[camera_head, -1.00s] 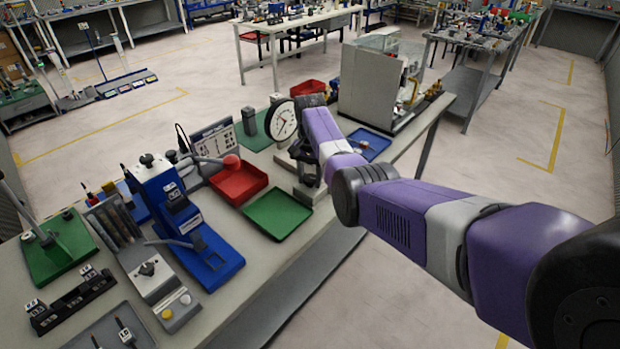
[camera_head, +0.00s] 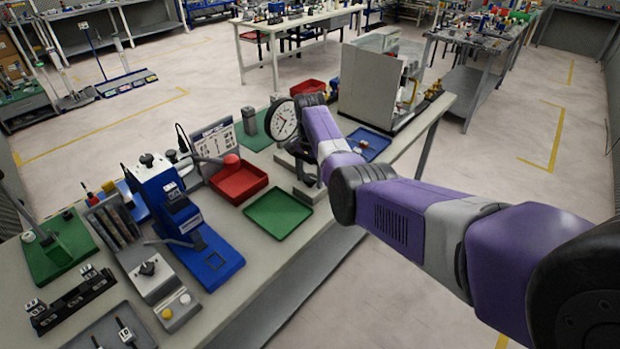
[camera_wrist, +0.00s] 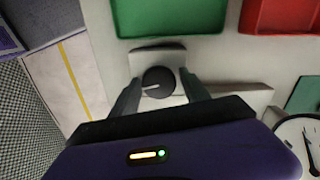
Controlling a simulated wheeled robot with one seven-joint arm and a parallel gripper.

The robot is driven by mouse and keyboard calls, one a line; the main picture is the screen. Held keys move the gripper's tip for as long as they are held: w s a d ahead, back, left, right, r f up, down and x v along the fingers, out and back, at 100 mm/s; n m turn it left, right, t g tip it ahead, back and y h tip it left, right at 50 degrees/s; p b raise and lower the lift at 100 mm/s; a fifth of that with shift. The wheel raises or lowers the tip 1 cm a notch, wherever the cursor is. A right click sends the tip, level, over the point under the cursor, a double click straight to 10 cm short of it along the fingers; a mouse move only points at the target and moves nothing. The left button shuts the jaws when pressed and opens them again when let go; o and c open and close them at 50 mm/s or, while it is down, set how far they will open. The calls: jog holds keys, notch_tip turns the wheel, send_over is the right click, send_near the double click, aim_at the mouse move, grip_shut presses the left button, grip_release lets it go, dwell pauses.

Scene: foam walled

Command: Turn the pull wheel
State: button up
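A dark round wheel with a pale line on its face, which I take to be the pull wheel (camera_wrist: 154,84), sits on a light grey base in the wrist view. My gripper (camera_wrist: 159,78) has one finger on each side of it, the fingers spread apart. A gap shows beside the wheel, clearest on the right; whether either finger touches it I cannot tell. In the head view my gripper (camera_head: 304,163) is low over the bench beside the white dial gauge (camera_head: 281,119). My arm and gripper hide the wheel there.
A green tray (camera_head: 278,213) and a red tray (camera_head: 238,184) lie close by. A blue press (camera_head: 180,205) stands to the left. A large grey-sided machine (camera_head: 368,85) and a blue tray (camera_head: 369,146) are to the right. The bench's front edge is near.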

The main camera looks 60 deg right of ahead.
aim_at(310, 177)
jog(key=shift+o, duration=0.4)
jog(key=shift+f, duration=0.1)
jog(key=shift+r+b, duration=0.5)
jog(key=shift+r, duration=3.45)
